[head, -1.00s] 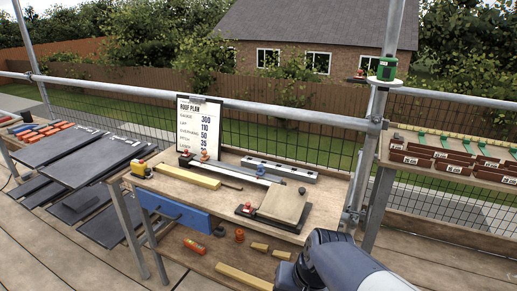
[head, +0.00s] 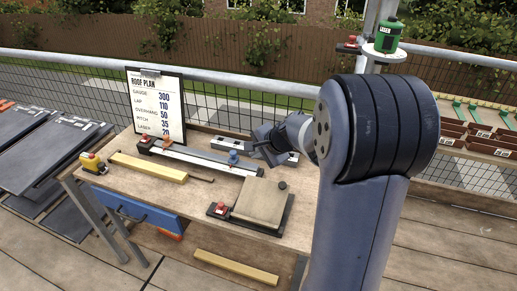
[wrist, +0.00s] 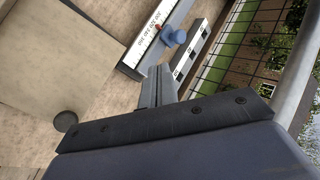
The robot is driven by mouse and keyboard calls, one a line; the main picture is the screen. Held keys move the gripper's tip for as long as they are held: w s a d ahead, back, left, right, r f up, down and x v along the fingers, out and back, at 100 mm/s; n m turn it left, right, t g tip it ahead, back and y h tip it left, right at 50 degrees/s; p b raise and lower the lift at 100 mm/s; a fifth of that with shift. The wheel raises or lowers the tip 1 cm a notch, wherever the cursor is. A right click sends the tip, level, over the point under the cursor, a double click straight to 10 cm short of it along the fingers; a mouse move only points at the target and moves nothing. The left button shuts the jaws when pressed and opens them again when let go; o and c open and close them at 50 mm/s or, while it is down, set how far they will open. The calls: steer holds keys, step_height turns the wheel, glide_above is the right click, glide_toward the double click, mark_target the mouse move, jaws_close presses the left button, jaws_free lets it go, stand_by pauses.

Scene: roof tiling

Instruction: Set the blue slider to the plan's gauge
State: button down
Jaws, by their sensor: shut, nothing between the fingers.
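The blue slider (head: 233,158) sits on the long pale gauge bar (head: 205,159), toward its right end. In the wrist view, the blue slider (wrist: 174,37) has a small red pointer beside it, over a printed scale (wrist: 148,42) whose numbers are too small to read surely. The roof plan (head: 157,105) on its clipboard reads gauge 300. My gripper (head: 264,152) is just right of the slider, and in the wrist view its fingers (wrist: 157,84) are together and empty, apart from the slider. The arm hides part of the bench's right side.
A board with a tile (head: 259,200) and a red knob lies in front of the bar. A grey rail (head: 228,146) runs behind the bar. Scaffold tubing borders the bench.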

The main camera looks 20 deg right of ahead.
glide_toward(234, 162)
steer(key=shift+w+d+f, duration=0.2)
steer(key=shift+f, duration=0.35)
steer(key=shift+w+d+f, duration=0.15)
steer(key=shift+d+f, duration=0.1)
steer(key=shift+f, duration=0.3)
steer(key=w, duration=0.1)
steer(key=w+a, duration=0.1)
steer(key=w+p, duration=0.1)
steer(key=shift+w+a+f, duration=0.15)
steer(key=shift+a+f, duration=0.15)
steer(key=shift+w+a, duration=0.1)
steer(key=shift+w, duration=0.1)
steer(key=shift+w+a+p, duration=0.2)
steer(key=shift+w+a, duration=0.2)
steer(key=shift+a, duration=0.2)
steer(key=shift+w+a+p, duration=0.15)
steer(key=shift+w+a, duration=0.25)
steer(key=shift+a, duration=0.2)
steer(key=shift+d, duration=0.1)
